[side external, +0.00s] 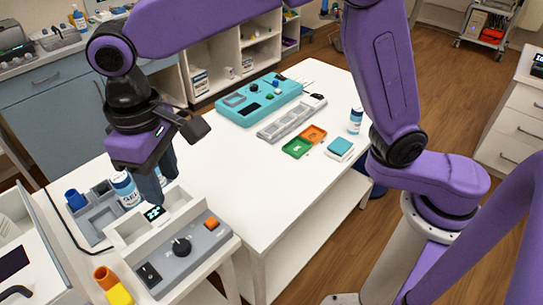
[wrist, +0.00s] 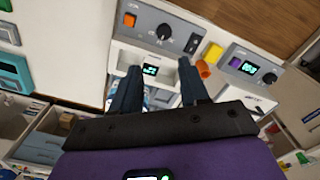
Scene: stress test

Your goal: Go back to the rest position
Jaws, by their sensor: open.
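My gripper (side external: 157,180) is above a grey-and-white device (side external: 184,250) at the left end of the white table. The device has a black knob, an orange button and a small lit display (side external: 155,213). In the side view the fingertips are close to the display; I cannot tell if they touch it. In the wrist view my gripper (wrist: 158,82) has its two fingers spread apart, with the display (wrist: 151,70) showing between them and nothing held.
A grey tray (side external: 97,223) with bottles stands left of my gripper. A teal case (side external: 262,98), a grey organiser (side external: 292,118), green (side external: 297,148) and orange (side external: 314,133) trays, and a white bottle (side external: 356,120) stand farther right. The table middle is clear.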

